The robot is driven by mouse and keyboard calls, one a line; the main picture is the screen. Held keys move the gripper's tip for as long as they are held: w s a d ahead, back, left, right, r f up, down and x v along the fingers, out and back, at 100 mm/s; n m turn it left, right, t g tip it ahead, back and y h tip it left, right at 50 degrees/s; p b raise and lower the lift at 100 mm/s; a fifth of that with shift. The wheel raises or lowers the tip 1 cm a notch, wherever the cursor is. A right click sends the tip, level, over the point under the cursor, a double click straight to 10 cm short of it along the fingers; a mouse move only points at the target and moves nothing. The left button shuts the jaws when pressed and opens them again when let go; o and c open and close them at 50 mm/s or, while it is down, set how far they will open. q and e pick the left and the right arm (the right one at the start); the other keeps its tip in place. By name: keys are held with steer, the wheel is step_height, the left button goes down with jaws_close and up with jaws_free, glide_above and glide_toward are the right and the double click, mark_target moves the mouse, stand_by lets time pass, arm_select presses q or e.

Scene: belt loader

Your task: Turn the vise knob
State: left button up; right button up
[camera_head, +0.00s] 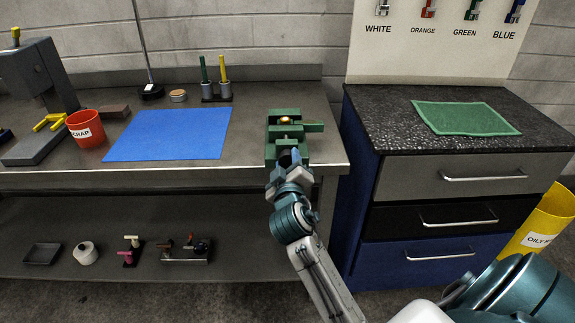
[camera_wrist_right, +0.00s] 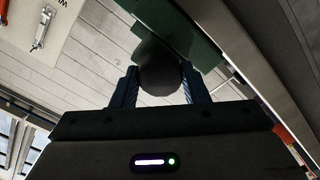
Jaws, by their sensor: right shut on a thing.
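The green vise (camera_head: 272,138) stands at the right end of the steel workbench, with a brass-coloured round piece (camera_head: 286,120) between its jaws. My right gripper (camera_head: 289,166) is at the vise's front side, reaching in from below. In the right wrist view, a dark round vise knob (camera_wrist_right: 160,76) sits between the two blue fingers of the right gripper (camera_wrist_right: 160,90), in front of the green vise body (camera_wrist_right: 182,30). The fingers are shut on the knob. In the head view the knob is mostly hidden by the gripper. My left gripper is not in view.
A blue mat (camera_head: 170,134), a red scrap cup (camera_head: 87,128) and green and yellow upright tools (camera_head: 215,85) are on the workbench (camera_head: 60,181). A dark-topped cabinet (camera_head: 390,115) with a green cloth (camera_head: 465,118) stands close on the right.

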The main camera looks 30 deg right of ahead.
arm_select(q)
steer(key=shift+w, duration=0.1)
arm_select(e)
steer(key=shift+f, duration=0.1)
steer(key=o, duration=1)
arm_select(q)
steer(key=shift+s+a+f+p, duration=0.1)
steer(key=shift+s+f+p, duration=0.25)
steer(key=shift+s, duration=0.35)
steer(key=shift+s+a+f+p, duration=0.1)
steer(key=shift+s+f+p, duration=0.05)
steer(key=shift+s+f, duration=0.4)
arm_select(e)
steer(key=shift+v, duration=5.45)
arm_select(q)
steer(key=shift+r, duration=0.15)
arm_select(e)
steer(key=shift+d, duration=0.1)
